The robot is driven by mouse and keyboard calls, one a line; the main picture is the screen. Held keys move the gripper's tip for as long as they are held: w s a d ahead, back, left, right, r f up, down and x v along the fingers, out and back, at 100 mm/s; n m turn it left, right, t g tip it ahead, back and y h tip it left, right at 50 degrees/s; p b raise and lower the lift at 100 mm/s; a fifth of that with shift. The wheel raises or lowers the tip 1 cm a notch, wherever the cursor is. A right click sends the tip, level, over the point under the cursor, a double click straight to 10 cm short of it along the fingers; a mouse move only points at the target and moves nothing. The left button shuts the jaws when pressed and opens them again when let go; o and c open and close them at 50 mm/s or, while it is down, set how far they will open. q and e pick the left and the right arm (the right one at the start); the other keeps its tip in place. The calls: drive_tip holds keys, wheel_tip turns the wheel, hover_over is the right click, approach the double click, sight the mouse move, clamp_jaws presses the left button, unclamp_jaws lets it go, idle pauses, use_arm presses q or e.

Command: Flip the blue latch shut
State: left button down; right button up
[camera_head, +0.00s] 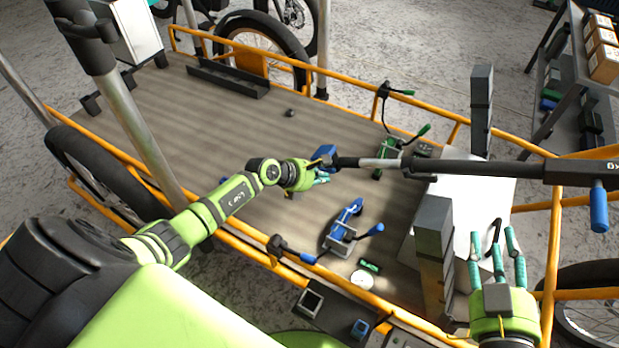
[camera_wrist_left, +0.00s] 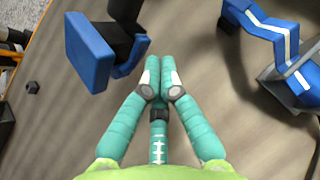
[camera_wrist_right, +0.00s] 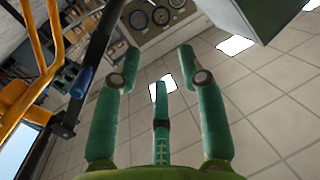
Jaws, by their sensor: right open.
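The blue latch (camera_head: 346,218) sits on the wooden bed, with a grey metal bracket and a blue-tipped lever; its blue arm slants up. It also shows at the right in the left wrist view (camera_wrist_left: 262,28). My left gripper (camera_head: 323,172) is above the bed, behind and left of the latch, apart from it. In the left wrist view its fingertips (camera_wrist_left: 160,62) are together with nothing visible between them. My right gripper (camera_head: 497,240) is open and empty at the right, far from the latch.
A long dark bar (camera_head: 450,167) crosses above the bed, its blue end (camera_head: 326,152) close to my left gripper. A green latch (camera_head: 388,153) stands farther back. Grey posts (camera_head: 434,225) rise at the right. An orange rail (camera_head: 225,228) edges the bed. The bed's left part is mostly clear.

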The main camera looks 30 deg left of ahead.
use_arm(q)
drive_tip(key=shift+w+d+r+p, duration=0.2)
drive_tip(key=shift+w+d+p, duration=0.15)
drive_tip(key=shift+w+d, duration=0.1)
use_arm(e)
wheel_tip(320, 180, down, 6)
drive_tip(key=s+d+g+h, duration=0.1)
drive_tip(key=d+g, duration=0.1)
drive_tip(key=g, duration=0.1)
drive_tip(key=shift+m, duration=0.3)
use_arm(q)
drive_tip(key=shift+s+a+f, duration=0.1)
use_arm(e)
drive_tip(key=shift+s, duration=0.1)
